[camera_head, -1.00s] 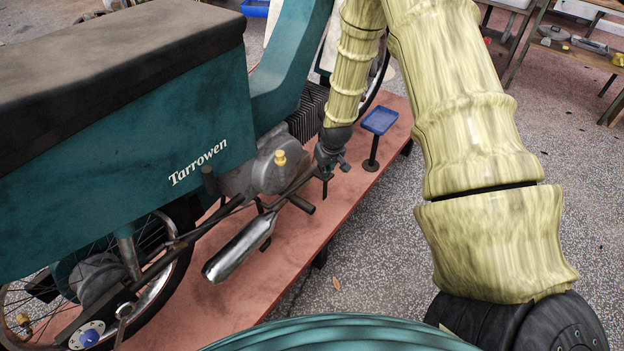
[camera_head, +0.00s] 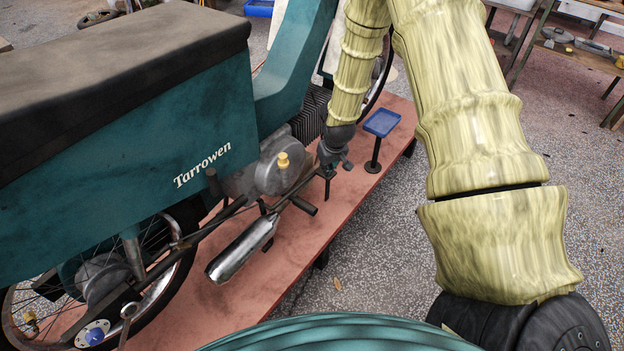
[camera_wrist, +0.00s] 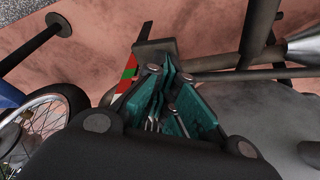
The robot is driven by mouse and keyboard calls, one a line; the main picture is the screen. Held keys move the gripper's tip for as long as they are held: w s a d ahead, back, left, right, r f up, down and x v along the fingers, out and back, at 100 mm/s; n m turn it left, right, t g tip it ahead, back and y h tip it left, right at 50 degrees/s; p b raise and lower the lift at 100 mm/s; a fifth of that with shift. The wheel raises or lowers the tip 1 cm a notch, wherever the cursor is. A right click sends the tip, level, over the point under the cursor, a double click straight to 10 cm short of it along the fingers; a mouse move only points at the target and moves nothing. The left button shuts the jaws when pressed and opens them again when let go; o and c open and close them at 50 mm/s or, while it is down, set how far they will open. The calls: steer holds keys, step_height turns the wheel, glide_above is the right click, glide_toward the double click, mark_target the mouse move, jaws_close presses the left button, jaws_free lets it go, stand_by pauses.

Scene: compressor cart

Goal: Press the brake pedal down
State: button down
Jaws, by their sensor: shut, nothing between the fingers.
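My gripper (camera_head: 327,180) is low beside the motorcycle's engine, above the red-brown platform. In the wrist view its teal fingers (camera_wrist: 160,75) are shut with nothing held. A dark, blocky pad (camera_wrist: 155,48), which looks like the brake pedal, lies right at the fingertips. I cannot tell whether the fingers touch it or how far down it is. A small red, green and white strip (camera_wrist: 127,76) shows beside it. In the head view my gripper and wrist largely hide the pedal.
The teal motorcycle (camera_head: 120,150) stands on the platform (camera_head: 300,250). A footpeg (camera_head: 303,206) and silver exhaust (camera_head: 240,250) are close to the left of my gripper. A blue tray on a post (camera_head: 382,122) stands to the right.

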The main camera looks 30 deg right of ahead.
step_height(320, 180, up, 13)
steer(key=p, duration=1)
steer(key=shift+r, duration=0.15)
stand_by(0.4)
steer(key=s+a+f+g, duration=0.1)
steer(key=s+a+f, duration=0.6)
steer(key=s, duration=0.2)
steer(key=s+a+f, duration=0.2)
steer(key=s+a, duration=0.2)
steer(key=s, duration=0.6)
steer(key=s+a+f+g, duration=0.1)
steer(key=s+a, duration=0.4)
steer(key=s, duration=0.5)
steer(key=s+a+f+n+g, duration=0.1)
steer(key=s+a+f, duration=0.3)
steer(key=s, duration=0.6)
steer(key=shift+a+p, duration=0.15)
steer(key=shift+p, duration=0.15)
steer(key=shift+s+a+f+y, duration=0.1)
steer(key=shift+s+y, duration=0.05)
steer(key=shift+y, duration=0.15)
